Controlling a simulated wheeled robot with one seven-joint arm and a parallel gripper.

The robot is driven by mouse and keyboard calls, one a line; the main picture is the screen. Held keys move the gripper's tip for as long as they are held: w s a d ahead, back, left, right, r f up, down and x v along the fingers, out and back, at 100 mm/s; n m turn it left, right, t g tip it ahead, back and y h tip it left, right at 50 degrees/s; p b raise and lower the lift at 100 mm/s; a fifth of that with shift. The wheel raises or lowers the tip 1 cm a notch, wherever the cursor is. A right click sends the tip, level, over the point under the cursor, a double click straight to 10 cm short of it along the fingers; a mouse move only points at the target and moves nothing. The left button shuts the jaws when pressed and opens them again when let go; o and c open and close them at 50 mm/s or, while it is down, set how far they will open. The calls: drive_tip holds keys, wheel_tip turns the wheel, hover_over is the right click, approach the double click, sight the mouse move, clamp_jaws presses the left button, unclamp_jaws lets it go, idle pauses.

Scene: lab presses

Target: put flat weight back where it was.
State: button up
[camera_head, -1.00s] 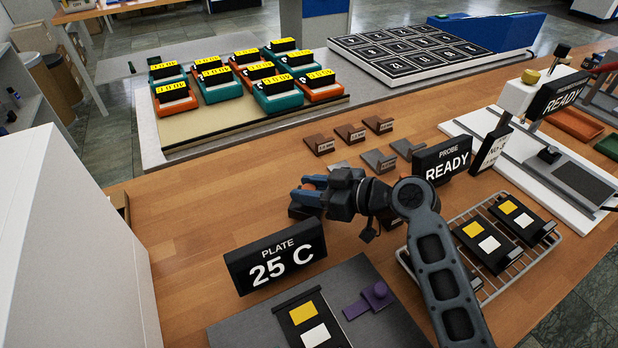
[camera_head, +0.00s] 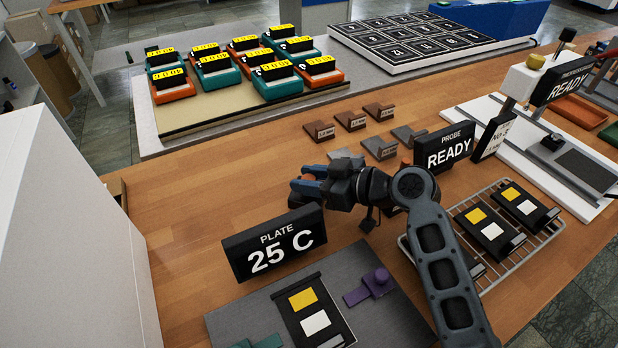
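I cannot single out the flat weight for certain. Small labelled blocks, brown (camera_head: 350,120) and grey (camera_head: 403,135), stand in rows on the wooden bench beyond my gripper. My gripper (camera_head: 302,183) is low over the bench, behind the "PLATE 25 C" sign (camera_head: 274,243). Its blue fingers point left, and a small orange-brown patch shows between them. I cannot tell if that patch is a held thing or part of the gripper. A dark thing (camera_head: 296,201) shows partly below the fingertips, behind the sign. My wrist and arm hide the bench to the right of it.
A grey plate (camera_head: 240,322) with a black-framed sample and purple clamp (camera_head: 377,284) lies in front. A wire rack (camera_head: 533,247) holds black sample cards at right. The "PROBE READY" sign (camera_head: 444,148) stands behind my arm. Bare bench (camera_head: 190,215) is left of my gripper.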

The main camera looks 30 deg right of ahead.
drive_tip(key=o, duration=0.4)
drive_tip(key=shift+o, duration=0.2)
drive_tip(key=shift+r, duration=0.1)
drive_tip(key=shift+r+p, duration=0.4)
drive_tip(key=shift+p, duration=0.1)
drive_tip(key=b+v, duration=0.1)
drive_tip(key=v, duration=1.1)
drive_tip(key=shift+b, duration=0.3)
drive_tip(key=shift+r, duration=0.15)
